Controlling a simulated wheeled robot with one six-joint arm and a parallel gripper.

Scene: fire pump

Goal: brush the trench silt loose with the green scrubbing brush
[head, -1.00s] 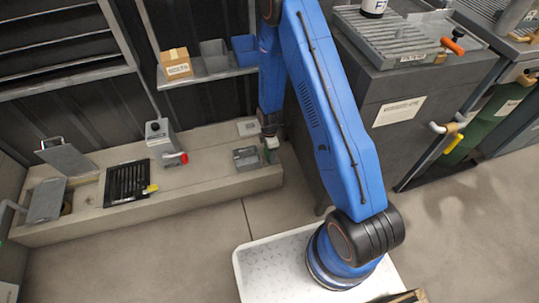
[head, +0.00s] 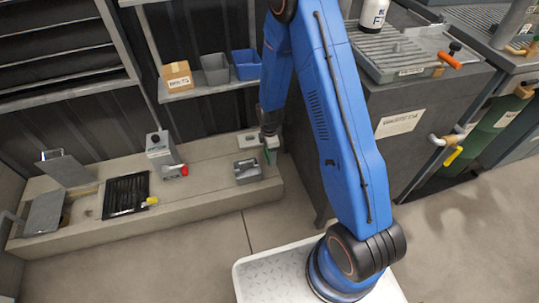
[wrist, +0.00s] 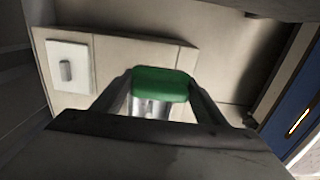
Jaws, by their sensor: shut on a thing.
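My gripper (head: 269,140) is at the right end of the low concrete ledge, in front of the dark cabinet side. It is shut on the green scrubbing brush (head: 266,155), of which only a small green part shows in the head view. In the wrist view the green brush (wrist: 161,84) sits between the two fingertips, with a pale part below it. A black grate (head: 126,194) with a yellow piece lies on the ledge, far left of my gripper. Beside it is an opening (head: 88,205) with a brownish inside. I cannot make out the silt for certain.
A grey block-like holder (head: 248,171) and a pale plate (head: 247,139) are close left of my gripper. A grey box with a red knob (head: 165,155) stands mid-ledge. Raised grey flaps (head: 66,168) are at the left. A shelf with bins (head: 215,70) hangs above.

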